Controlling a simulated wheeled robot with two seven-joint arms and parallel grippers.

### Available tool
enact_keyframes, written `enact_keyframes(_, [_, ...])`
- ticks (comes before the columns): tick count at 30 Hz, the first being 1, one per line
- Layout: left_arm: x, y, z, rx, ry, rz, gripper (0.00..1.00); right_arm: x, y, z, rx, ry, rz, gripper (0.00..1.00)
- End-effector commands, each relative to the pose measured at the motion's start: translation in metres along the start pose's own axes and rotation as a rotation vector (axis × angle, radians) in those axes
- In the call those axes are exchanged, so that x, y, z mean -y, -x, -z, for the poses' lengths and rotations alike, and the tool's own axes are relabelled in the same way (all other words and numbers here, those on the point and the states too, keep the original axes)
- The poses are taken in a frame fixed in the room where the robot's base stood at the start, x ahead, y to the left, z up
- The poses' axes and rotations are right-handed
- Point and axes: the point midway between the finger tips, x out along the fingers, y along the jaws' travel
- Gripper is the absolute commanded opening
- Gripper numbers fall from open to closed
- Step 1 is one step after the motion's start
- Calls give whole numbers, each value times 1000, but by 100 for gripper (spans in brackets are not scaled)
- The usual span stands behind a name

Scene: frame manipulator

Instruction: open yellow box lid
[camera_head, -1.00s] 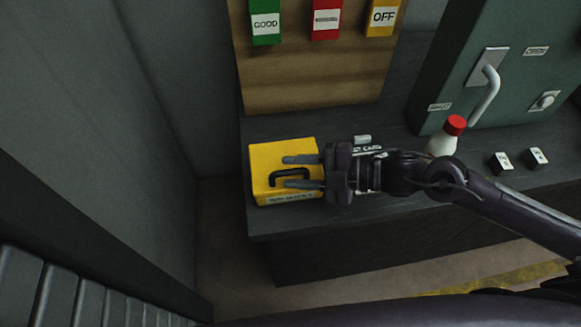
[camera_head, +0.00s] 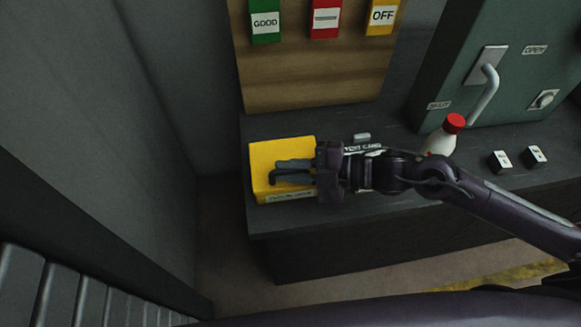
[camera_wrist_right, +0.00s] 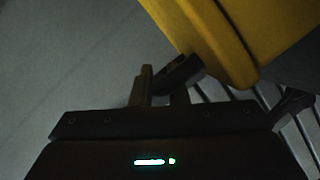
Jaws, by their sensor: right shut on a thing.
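The yellow box (camera_head: 270,153) stands at the left end of the dark counter, with a label on its front. Its lid carries a black handle (camera_head: 277,179). My right gripper (camera_head: 290,172) reaches in from the right over the lid, its fingers shut on the handle. In the right wrist view my fingers (camera_wrist_right: 165,88) close around the dark handle beside the yellow box (camera_wrist_right: 205,35). Part of the handle is hidden by the fingers. I cannot tell whether the lid is lifted. My left gripper is not in view.
A white bottle with a red cap (camera_head: 453,124) stands behind my right arm. A green cabinet (camera_head: 520,60) with a lever handle is at the right. Two small switches (camera_head: 500,160) lie right of the bottle. A wooden board (camera_head: 310,75) with coloured tags stands behind the box.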

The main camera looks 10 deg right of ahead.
Motion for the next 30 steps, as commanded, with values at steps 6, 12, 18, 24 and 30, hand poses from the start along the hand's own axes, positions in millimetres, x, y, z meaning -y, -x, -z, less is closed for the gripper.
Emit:
enact_keyframes(6, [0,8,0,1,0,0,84,-8,1,1,2,-25,9,0])
enact_keyframes(12, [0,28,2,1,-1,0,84,-25,2,4,2,-116,45,0])
enact_keyframes(18, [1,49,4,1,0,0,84,-45,2,3,1,-255,102,0])
enact_keyframes(24, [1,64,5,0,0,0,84,-60,0,-1,0,-389,158,0])
enact_keyframes(30, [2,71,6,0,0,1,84,-70,-2,-6,0,-492,202,0])
